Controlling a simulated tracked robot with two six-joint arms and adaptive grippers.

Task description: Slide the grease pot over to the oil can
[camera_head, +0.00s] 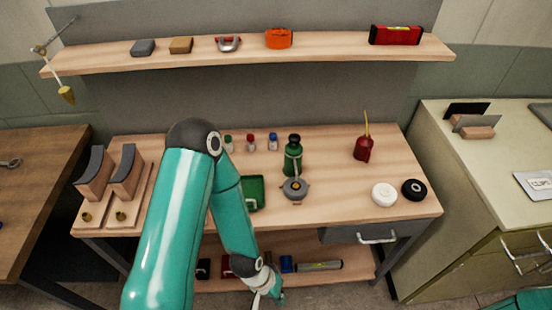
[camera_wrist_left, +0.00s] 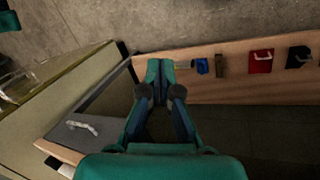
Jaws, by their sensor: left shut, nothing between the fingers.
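The oil can (camera_head: 364,150) is red with a thin upright spout and stands at the right rear of the workbench top. A small round grey pot (camera_head: 295,189), which looks like the grease pot, stands upright left of it and nearer the front, just in front of a green flask (camera_head: 293,158). My left gripper (camera_head: 276,296) is low in front of the bench, apart from both, near the lower shelf. In the left wrist view its fingers (camera_wrist_left: 160,68) are shut and empty. My right gripper does not show.
A white roll (camera_head: 384,194) and a black roll (camera_head: 414,189) lie at the bench's right front. The bench top (camera_head: 335,190) is bare between pot and oil can. A drawer handle (camera_head: 377,238) projects below the front edge. Small jars (camera_head: 251,143) stand at the back.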

